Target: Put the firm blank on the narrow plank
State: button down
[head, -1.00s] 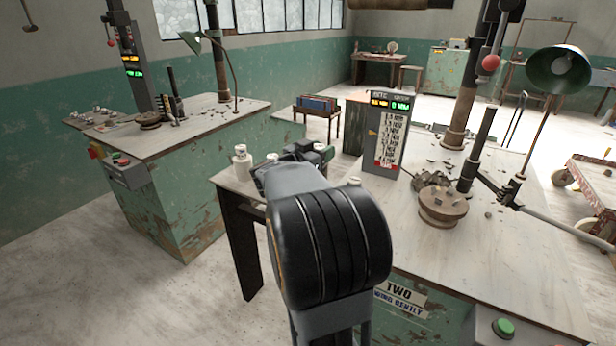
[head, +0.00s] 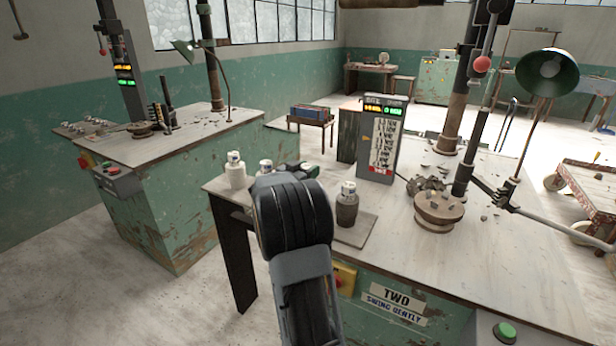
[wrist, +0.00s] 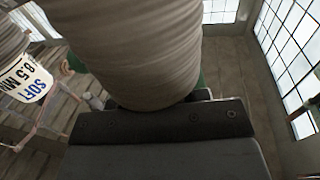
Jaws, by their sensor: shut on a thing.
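My gripper (head: 300,172) is mostly hidden behind my arm in the head view, over the left bench. In the wrist view, a large grey, ribbed clay blank (wrist: 135,45) stands against the jaw, and my gripper is shut on it. Its label is out of view, so I cannot tell its firmness. Beside it at the left is a blank with a tag reading SOFT 8.5 (wrist: 15,50). In the head view, two pale blanks stand left of my gripper, one at the far left (head: 236,172) and one nearer (head: 265,167). A darker brown-grey blank (head: 347,208) stands upright on a small board (head: 360,237).
A grey readout box with a list (head: 380,140) stands behind the board. A round wheel head (head: 439,212) with clay scraps, a post and a lever arm occupy the right bench. A lamp (head: 548,78) hangs at the right. The bench front between board and wheel head is clear.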

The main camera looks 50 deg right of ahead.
jog(key=shift+f, duration=0.75)
jog(key=shift+f, duration=0.15)
jog(key=c, duration=0.6)
grip_release()
jog(key=shift+f, duration=0.1)
